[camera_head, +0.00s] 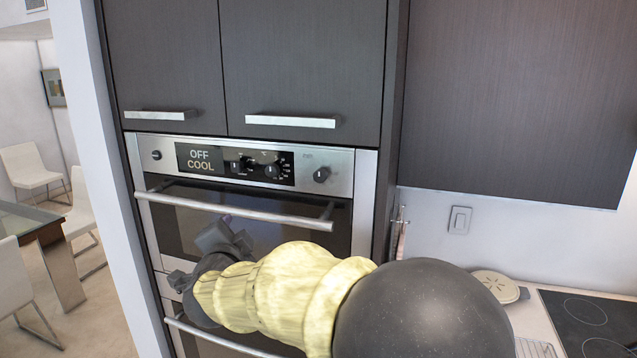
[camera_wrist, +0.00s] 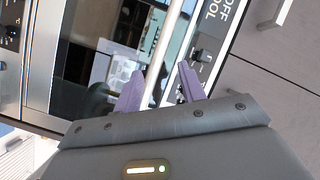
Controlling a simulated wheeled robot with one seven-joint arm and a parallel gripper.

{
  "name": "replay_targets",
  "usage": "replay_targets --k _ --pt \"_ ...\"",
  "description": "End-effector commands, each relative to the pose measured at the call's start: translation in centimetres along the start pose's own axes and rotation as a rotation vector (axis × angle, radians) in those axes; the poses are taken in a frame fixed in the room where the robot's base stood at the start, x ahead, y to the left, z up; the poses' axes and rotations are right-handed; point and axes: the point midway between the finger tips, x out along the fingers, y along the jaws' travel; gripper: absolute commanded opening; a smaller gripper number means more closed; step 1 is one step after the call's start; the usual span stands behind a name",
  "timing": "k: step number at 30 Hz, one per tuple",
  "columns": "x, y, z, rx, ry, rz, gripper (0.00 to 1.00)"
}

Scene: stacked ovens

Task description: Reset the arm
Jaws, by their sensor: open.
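My arm, with a yellow sleeve, reaches from the lower right toward the stacked ovens. My gripper (camera_head: 205,262) is dark and sits in front of the upper oven's door (camera_head: 290,212), just below its long handle (camera_head: 165,199). In the wrist view my gripper (camera_wrist: 160,88) has its two purple fingers spread apart. The upper oven handle (camera_wrist: 168,40) runs lengthwise through the gap between the fingers in the picture. I cannot tell whether it lies between them in depth. The fingers do not close on anything. The upper oven door looks shut.
The upper oven's display (camera_head: 200,160) reads "OFF COOL". A lower oven handle (camera_head: 215,340) shows below, partly behind my arm. Dark cabinets (camera_head: 300,60) hang above. A cooktop (camera_head: 590,320) and counter lie right; a glass table (camera_head: 40,230) and white chairs stand left.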

Motion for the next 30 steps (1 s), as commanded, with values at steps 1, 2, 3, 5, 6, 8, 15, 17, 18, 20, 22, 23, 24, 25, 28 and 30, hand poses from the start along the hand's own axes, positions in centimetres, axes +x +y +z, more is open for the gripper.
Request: replay_targets --k 1,2,3,5,6,8,15,17,18,20,22,23,24,25,28,30 --pt "0.6 2.4 -1.3 -0.075 -0.043 0.022 0.41" --pt "0.7 3.7 -1.6 -0.121 -0.077 0.034 0.41" --pt "0.7 5.5 -2.1 -0.180 -0.125 0.052 0.41" --pt "0.5 8.6 -2.8 -0.270 -0.199 0.088 0.41" --pt "0.0 10.8 -3.2 -0.326 -0.251 0.118 0.41" --pt "-0.9 14.2 -4.0 -0.407 -0.332 0.168 0.41" --pt "-7.9 26.9 -6.7 -0.641 -0.649 0.393 0.41" --pt "-10.3 29.6 -7.3 -0.683 -0.728 0.451 0.41" --pt "-12.0 31.3 -7.7 -0.707 -0.782 0.491 0.41" --pt "-14.6 33.7 -8.4 -0.738 -0.861 0.549 0.41" --pt "-17.5 36.0 -9.0 -0.765 -0.946 0.609 0.41" --pt "-18.7 36.8 -9.2 -0.774 -0.978 0.631 0.41" --pt "-19.9 37.6 -9.5 -0.782 -1.012 0.656 0.41" --pt "-20.8 38.1 -9.7 -0.786 -1.035 0.672 0.41" --pt "-22.2 39.0 -9.9 -0.796 -1.078 0.700 0.41" --pt "-22.5 39.1 -9.9 -0.798 -1.086 0.705 0.41"
